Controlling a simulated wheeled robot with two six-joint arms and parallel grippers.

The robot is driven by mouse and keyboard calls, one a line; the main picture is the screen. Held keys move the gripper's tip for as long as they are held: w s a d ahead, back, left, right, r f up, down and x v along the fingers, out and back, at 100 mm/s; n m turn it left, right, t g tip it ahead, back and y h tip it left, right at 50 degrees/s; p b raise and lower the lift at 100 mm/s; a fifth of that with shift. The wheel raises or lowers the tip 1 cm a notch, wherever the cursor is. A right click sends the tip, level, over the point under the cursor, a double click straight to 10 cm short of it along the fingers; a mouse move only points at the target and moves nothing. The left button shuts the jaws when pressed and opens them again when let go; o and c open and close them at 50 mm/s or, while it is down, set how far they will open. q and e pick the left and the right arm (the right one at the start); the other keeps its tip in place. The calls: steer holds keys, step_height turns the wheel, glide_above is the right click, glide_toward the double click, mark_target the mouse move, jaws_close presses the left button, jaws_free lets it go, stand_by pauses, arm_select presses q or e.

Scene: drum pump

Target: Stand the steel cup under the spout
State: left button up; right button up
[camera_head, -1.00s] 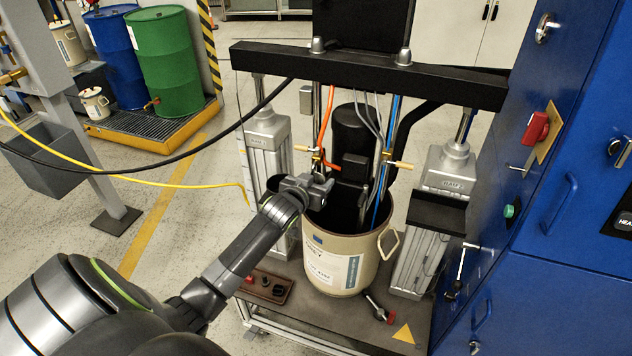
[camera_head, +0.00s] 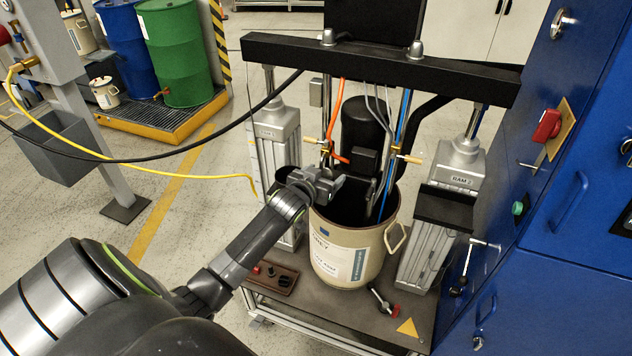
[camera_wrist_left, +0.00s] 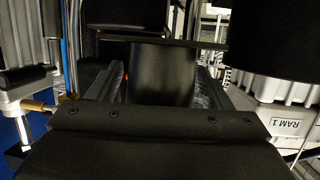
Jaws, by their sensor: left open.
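My left gripper (camera_head: 328,184) is open at the left rim of the cream drum (camera_head: 336,262), in front of the dark pump parts. In the left wrist view a dark, smooth cylinder (camera_wrist_left: 163,75) stands between the open fingers; I cannot tell whether it is the steel cup or part of the pump. No steel cup can be made out for certain in the head view; the gripper and drum rim hide that spot. The spout cannot be clearly picked out among the brass-ended pipes (camera_head: 325,148) above the drum. My right gripper is not in view.
A black crossbeam (camera_head: 380,68) spans two ram columns (camera_head: 278,130) around the drum. Hoses and a black motor (camera_head: 362,122) crowd the space above it. A blue cabinet (camera_head: 560,200) closes off the right. A control box (camera_head: 273,277) sits on the cart's front left.

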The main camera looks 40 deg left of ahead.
arm_select(q)
steer(key=v, duration=1.2)
steer(key=shift+a+f, duration=0.1)
steer(key=shift+f, duration=0.1)
steer(key=s+a+f+g, duration=0.15)
steer(key=s+f, duration=0.25)
steer(key=f, duration=0.7)
steer(key=s+f+g, duration=0.3)
steer(key=s+f, duration=0.2)
steer(key=f, duration=0.6)
steer(key=s+a+f+g, duration=0.1)
steer(key=s+f+g, duration=0.25)
steer(key=f, duration=0.75)
steer(key=s+d+f+g, duration=0.1)
steer(key=s+d+f, duration=0.1)
steer(key=s+f, duration=0.4)
steer(key=s+d+f+g, duration=0.2)
steer(key=s+f, duration=0.3)
steer(key=s, duration=0.9)
steer(key=s+d+f+m+g+h, duration=0.1)
steer(key=s+d+f, duration=0.3)
steer(key=s, duration=0.6)
step_height(320, 180, down, 3)
steer(key=shift+s+d+r+g, duration=0.1)
steer(key=shift+s+d+g, duration=0.1)
steer(key=shift+g, duration=0.4)
steer(key=shift+w, duration=0.1)
